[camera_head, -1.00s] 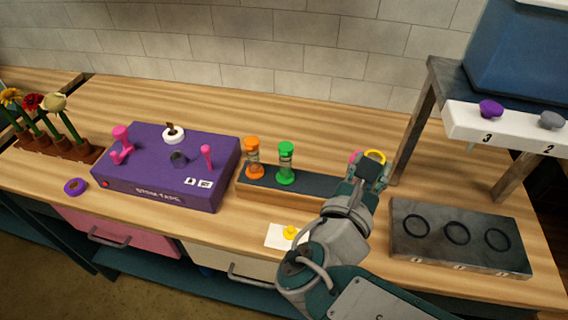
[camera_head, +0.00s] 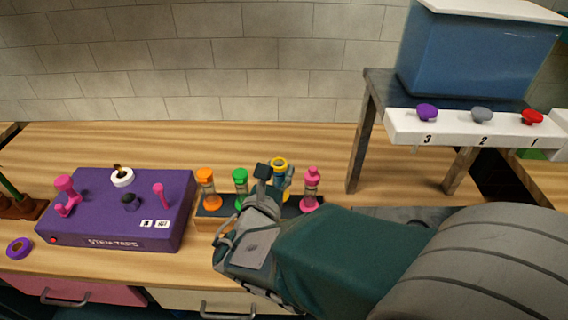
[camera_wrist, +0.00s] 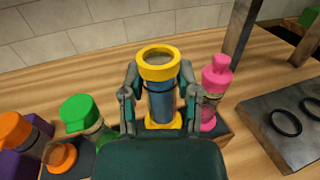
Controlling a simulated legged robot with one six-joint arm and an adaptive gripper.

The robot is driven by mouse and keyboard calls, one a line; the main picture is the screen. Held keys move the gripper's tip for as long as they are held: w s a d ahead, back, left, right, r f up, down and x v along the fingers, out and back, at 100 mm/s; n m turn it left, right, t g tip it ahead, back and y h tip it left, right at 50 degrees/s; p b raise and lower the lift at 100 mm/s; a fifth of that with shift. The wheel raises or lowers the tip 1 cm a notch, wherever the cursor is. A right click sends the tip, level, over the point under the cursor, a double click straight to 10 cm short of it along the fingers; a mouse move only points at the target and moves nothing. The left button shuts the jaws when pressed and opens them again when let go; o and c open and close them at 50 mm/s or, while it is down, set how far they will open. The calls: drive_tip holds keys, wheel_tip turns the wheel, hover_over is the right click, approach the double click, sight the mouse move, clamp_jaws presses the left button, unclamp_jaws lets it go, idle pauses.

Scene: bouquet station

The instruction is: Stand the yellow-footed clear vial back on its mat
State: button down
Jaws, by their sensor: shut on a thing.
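My gripper (camera_head: 274,190) is shut on the yellow-footed clear vial (camera_head: 279,163), which is upright with an open yellow rim at the top. The wrist view shows the vial (camera_wrist: 161,98) between both fingers, with something blue showing through its wall and its yellow foot below. The vial is between the green-topped vial (camera_head: 240,176) and the pink-topped vial (camera_head: 311,177), over the wooden rack with a dark top (camera_head: 208,225). I cannot tell whether the foot touches the rack. Any mat under it is hidden.
An orange-topped vial (camera_head: 206,177) stands at the rack's left end. The purple stem-tape box (camera_head: 110,225) is left of the rack. At right, a dispenser with a white numbered bar (camera_head: 460,130) stands above the counter. A grey block with rings (camera_wrist: 290,120) lies right of the rack.

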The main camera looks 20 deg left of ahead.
sight(275, 184)
drive_tip(key=shift+w+d+f, duration=0.1)
drive_tip(key=shift+w+f, duration=0.3)
drive_tip(key=shift+f, duration=0.2)
drive_tip(key=f, duration=0.1)
drive_tip(key=a+f, duration=0.2)
drive_tip(key=f, duration=0.1)
drive_tip(key=shift+w+f, duration=0.1)
drive_tip(key=shift+w, duration=0.1)
drive_tip(key=shift+d, duration=0.45)
drive_tip(key=shift+c, duration=1.7)
unclamp_jaws()
drive_tip(key=shift+d, duration=0.1)
drive_tip(key=shift+a, duration=0.25)
drive_tip(key=shift+a, duration=0.1)
